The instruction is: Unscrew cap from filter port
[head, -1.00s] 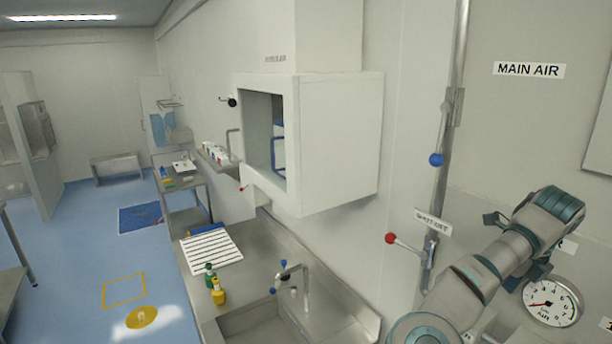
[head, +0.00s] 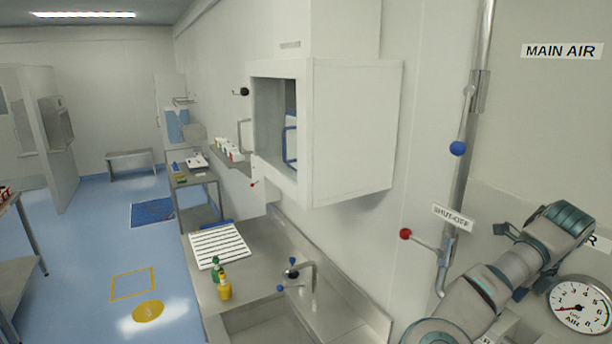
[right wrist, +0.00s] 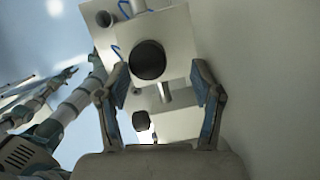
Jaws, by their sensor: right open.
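My right gripper (right wrist: 160,90) is open and empty in the right wrist view, one finger on each side of the picture. Beyond its fingertips is a dark round cap-like part (right wrist: 148,60) on a pale surface, apart from the fingers. I cannot tell whether it is the filter port's cap. A second dark round part (right wrist: 141,120) shows lower down between the fingers. In the head view a jointed arm of mine fills the lower right, but no clear fingertips show. A small claw-like end (right wrist: 68,74) at the left of the wrist view may be my left gripper; its jaws are unclear.
A red-knobbed shut-off lever (head: 405,234), a blue-knobbed lever (head: 457,148) and an air gauge (head: 581,306) are at right.

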